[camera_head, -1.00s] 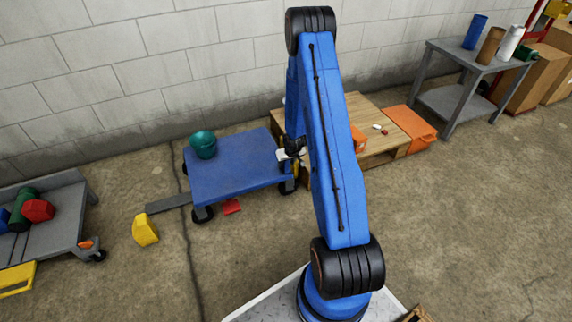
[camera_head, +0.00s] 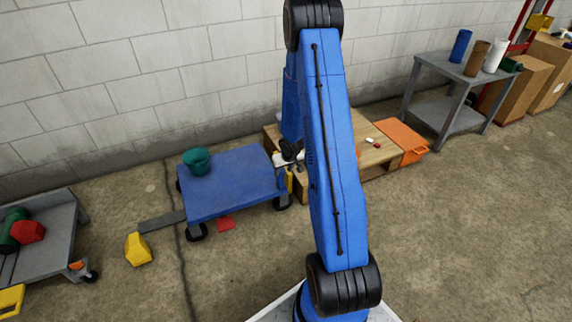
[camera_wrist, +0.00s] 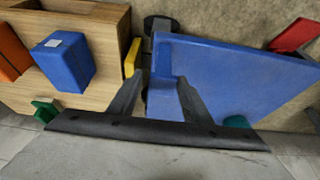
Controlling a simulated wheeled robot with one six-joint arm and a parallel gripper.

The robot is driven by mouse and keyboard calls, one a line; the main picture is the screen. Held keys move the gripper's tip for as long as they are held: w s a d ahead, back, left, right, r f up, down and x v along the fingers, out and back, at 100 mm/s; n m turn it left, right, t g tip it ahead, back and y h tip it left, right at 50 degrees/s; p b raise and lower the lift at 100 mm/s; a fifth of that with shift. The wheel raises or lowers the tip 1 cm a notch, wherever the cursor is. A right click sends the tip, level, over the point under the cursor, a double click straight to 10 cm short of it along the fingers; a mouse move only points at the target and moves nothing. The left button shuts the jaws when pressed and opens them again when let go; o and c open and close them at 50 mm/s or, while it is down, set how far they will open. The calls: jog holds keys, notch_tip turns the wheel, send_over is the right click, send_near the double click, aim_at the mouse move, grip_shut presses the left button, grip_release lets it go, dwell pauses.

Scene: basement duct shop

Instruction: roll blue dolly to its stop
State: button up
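The blue dolly (camera_head: 232,180) stands on the concrete floor near the block wall, with a teal pot (camera_head: 196,161) on its far left corner. My gripper (camera_head: 290,156) is at the dolly's right end, partly hidden by my arm in the head view. In the wrist view its two dark fingers (camera_wrist: 162,78) are spread apart, with the end of the blue dolly (camera_wrist: 240,80) between and beyond them. I cannot tell whether they touch it. A grey flat bar (camera_head: 162,222) lies on the floor at the dolly's left side; I cannot tell whether it is the stop.
A wooden pallet table (camera_head: 370,150) with an orange bin (camera_head: 402,138) stands right of the dolly; a blue box (camera_wrist: 65,62) is on it. A yellow block (camera_head: 138,249) and a red piece (camera_head: 226,224) lie on the floor. A grey cart (camera_head: 55,235) stands left.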

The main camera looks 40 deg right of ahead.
jog(key=v, duration=0.7)
dwell(0.7)
jog(key=s+a+r+h, duration=0.1)
jog(key=s+a+r, duration=0.2)
jog(key=r, duration=0.6)
jog(key=s+a+r+h, duration=0.1)
jog(key=s+a+r, duration=0.15)
jog(key=r, duration=0.65)
jog(key=s+a+r+h, duration=0.1)
jog(key=s+a+r, duration=0.25)
jog(key=r, duration=0.45)
jog(key=s+a+r+y, duration=0.1)
jog(key=s+a+r, duration=0.2)
jog(key=s+a, duration=0.2)
jog(key=s+a+r+n+y, duration=0.1)
jog(key=s+a+r, duration=0.3)
jog(key=s, duration=0.7)
jog(key=s+a+r+n+y, duration=0.1)
jog(key=s+a+r, duration=0.2)
jog(key=s+a, duration=0.3)
jog(key=s, duration=0.3)
jog(key=shift+a+r+y, duration=0.25)
jog(key=shift+a+y, duration=0.15)
